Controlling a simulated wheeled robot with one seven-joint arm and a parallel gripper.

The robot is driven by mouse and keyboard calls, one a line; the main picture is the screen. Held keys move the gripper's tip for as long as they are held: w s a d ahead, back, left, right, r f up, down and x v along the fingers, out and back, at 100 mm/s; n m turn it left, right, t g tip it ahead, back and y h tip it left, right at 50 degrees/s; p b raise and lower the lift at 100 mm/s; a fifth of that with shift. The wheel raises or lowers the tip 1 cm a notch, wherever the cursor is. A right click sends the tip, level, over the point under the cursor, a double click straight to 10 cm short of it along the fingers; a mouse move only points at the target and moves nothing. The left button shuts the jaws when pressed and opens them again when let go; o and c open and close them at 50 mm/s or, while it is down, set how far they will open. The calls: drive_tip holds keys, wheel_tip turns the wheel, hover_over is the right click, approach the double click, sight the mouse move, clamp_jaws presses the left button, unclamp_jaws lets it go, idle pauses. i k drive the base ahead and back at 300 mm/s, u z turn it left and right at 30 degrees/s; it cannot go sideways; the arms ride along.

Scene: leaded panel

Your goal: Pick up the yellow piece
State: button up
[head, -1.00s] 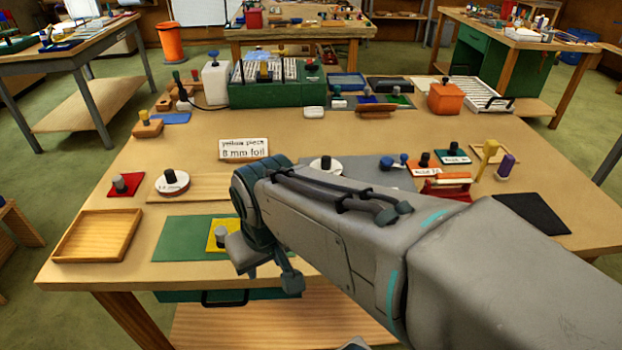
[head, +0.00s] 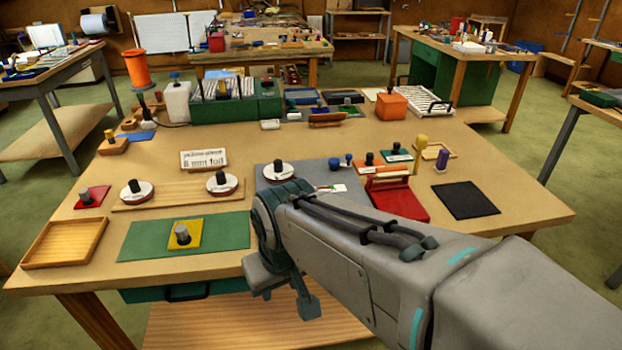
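The yellow piece (head: 192,241) is a flat yellow square with a grey knob upright on its middle. It lies on the green mat (head: 140,247) near the front edge of the table, in full view. My gripper (head: 284,293) is to the right of the mat, over the table's front edge, pointing down. Its two fingers look apart, with nothing seen between them. It does not touch the yellow piece. A white card (head: 204,159) behind it reads roughly "yellow piece 8 mm foil".
An empty wooden tray (head: 33,262) is left of the mat. Behind it, a wooden board (head: 170,193) carries two white discs with dark knobs. A red piece (head: 92,202) lies left of the board. A grey mat (head: 265,168) and a red holder (head: 412,205) are farther right.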

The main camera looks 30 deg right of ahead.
sight(185, 233)
drive_tip(key=z, duration=0.95)
drive_tip(key=i, duration=0.55)
drive_tip(key=u, duration=3.6)
drive_tip(key=i, duration=1.2)
drive_tip(key=z, duration=0.15)
